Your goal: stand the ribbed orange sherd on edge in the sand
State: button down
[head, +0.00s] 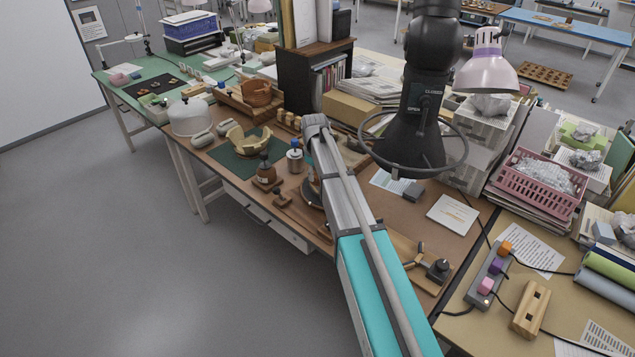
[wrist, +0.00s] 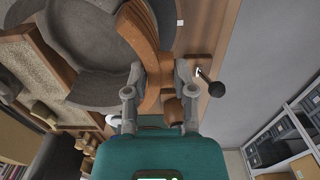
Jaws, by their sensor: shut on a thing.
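In the wrist view my gripper (wrist: 156,86) is shut on the ribbed orange sherd (wrist: 150,48), a curved terracotta strip with its grooved side showing. The sherd stretches up from between the two fingers to the top of the picture. A wooden tray with speckled beige sand (wrist: 28,68) is at the left of the wrist view, to the side of the sherd. I cannot tell how high the sherd is. In the head view my own arm hides the gripper and the held sherd.
A dark grey round plate (wrist: 92,35) is close beside the sherd. A black-knobbed handle (wrist: 214,87) is to the right. In the head view, an orange ribbed vessel (head: 256,92) stands at the back, and a yellowish broken bowl (head: 247,142) sits on a green mat (head: 232,164).

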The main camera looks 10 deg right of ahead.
jog(key=shift+r+p, duration=2.5)
jog(key=shift+r, duration=0.15)
